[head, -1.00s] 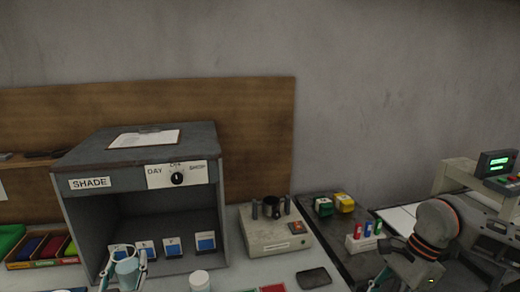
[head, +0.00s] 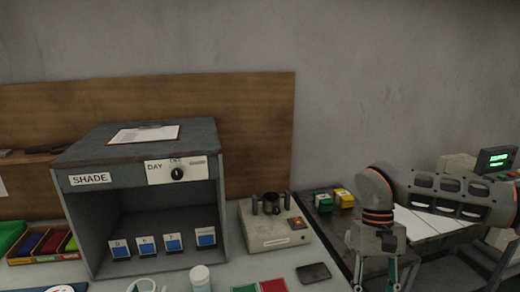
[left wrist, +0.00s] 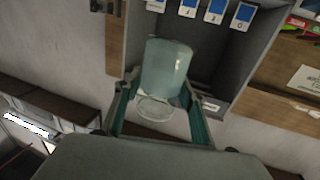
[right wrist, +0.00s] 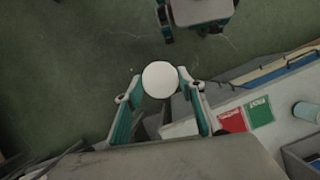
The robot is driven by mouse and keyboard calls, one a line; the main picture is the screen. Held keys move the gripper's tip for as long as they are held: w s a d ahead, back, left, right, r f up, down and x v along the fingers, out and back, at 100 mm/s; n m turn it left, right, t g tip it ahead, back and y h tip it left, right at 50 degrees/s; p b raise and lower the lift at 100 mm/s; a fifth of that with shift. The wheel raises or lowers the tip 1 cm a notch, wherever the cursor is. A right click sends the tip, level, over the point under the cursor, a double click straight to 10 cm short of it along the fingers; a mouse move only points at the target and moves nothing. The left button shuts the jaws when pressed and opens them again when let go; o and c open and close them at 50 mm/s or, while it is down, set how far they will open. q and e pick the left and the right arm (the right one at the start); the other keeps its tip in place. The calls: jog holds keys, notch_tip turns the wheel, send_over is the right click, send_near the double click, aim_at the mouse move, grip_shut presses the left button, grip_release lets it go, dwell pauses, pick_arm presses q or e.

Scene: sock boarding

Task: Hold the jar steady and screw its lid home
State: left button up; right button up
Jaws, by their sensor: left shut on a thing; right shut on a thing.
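The pale translucent jar (left wrist: 167,70) is between the fingers of my left gripper (left wrist: 160,98) in the left wrist view; the gripper is shut on it. A clear round rim shows at its near end. In the head view the jar's top (head: 142,286) only just shows at the bottom edge, in front of the shade cabinet. The white round lid (right wrist: 160,79) sits between the fingertips of my right gripper (right wrist: 160,86), which is shut on it. In the head view the right gripper (head: 376,284) points down at the bottom edge and its lid is out of frame. Jar and lid are apart.
The grey shade cabinet (head: 82,205) holds several blue-and-white cards. Yellow and green blocks (head: 343,198) stand further right.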

dwell(0.5)
pick_arm(q)
jog(key=d+r+m+g+h, duration=0.1)
jog(key=d+m+g+h, duration=0.3)
jog(key=d, duration=1.4)
jog(key=m+h, duration=0.4)
jog(key=h, duration=0.3)
jog(key=shift+w+h, duration=0.25)
jog(key=shift+h, duration=0.05)
jog(key=shift+d+r, duration=0.1)
pick_arm(e)
jog(key=shift+a, duration=0.1)
jog(key=a+r+m+y, duration=0.1)
jog(key=a+r+m, duration=0.2)
jog(key=a, duration=0.7)
jog(key=a+r+m+t+y, duration=0.1)
jog(key=a+r+m, duration=0.3)
jog(key=a+r, duration=0.3)
jog(key=a+r+m+t+y, duration=0.1)
jog(key=a+r+m, duration=0.3)
jog(key=a, duration=0.9)
jog(key=shift+w+a+r+y, duration=0.15)
jog(key=shift+w+r+y, duration=0.2)
jog(key=shift+r, duration=0.55)
jog(key=shift+f, duration=0.15)
jog(key=shift+f, duration=1.9)
jog(key=shift+c, duration=0.2)
